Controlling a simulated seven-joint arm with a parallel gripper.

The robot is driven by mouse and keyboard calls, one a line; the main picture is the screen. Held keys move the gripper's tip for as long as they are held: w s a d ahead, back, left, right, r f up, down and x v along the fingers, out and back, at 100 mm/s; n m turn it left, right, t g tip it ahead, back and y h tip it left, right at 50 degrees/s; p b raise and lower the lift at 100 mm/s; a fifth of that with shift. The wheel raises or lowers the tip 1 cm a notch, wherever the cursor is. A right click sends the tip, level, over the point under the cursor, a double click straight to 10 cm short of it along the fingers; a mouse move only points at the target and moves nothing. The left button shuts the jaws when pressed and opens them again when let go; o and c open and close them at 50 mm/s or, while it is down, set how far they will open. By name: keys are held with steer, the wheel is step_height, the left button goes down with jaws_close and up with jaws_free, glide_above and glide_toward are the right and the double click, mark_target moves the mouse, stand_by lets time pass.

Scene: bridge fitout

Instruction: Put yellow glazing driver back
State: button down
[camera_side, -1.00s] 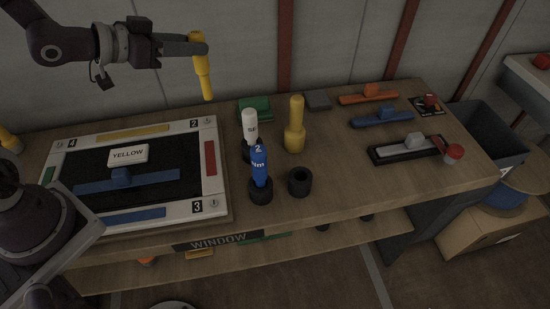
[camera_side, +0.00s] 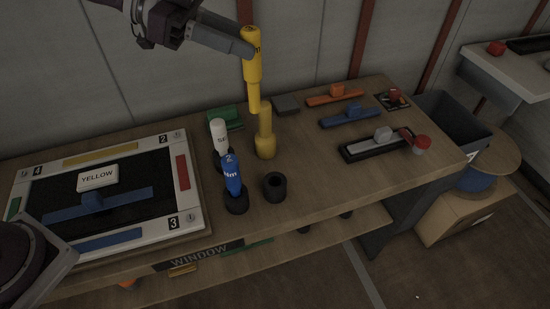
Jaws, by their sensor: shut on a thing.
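My gripper (camera_side: 250,46) is shut on the yellow glazing driver (camera_side: 253,73) near its top end. The driver hangs nearly upright above the back of the bench, its thin end down. In the picture that end overlaps the top of a yellow bottle-shaped piece (camera_side: 265,143) standing on the bench; I cannot tell whether they touch. A black ring holder (camera_side: 275,187) stands empty in front of that piece. A blue driver (camera_side: 232,174) marked 2 stands in a black holder (camera_side: 236,203), and a white-topped one (camera_side: 219,136) stands behind it.
A framed panel (camera_side: 190,205) with a YELLOW label block (camera_side: 98,178) lies at left. A dark bin (camera_side: 455,120) stands beyond.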

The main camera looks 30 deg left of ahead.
steer(key=s+d+f+m+g, duration=0.2)
steer(key=d+f+m+g, duration=0.15)
steer(key=d+g, duration=0.2)
step_height(320, 180, down, 17)
steer(key=t, duration=0.1)
steer(key=shift+s+h, duration=0.2)
steer(key=shift+h, duration=0.2)
steer(key=shift+f, duration=0.15)
steer(key=c, duration=1.1)
jaws_free()
steer(key=v, duration=1.2)
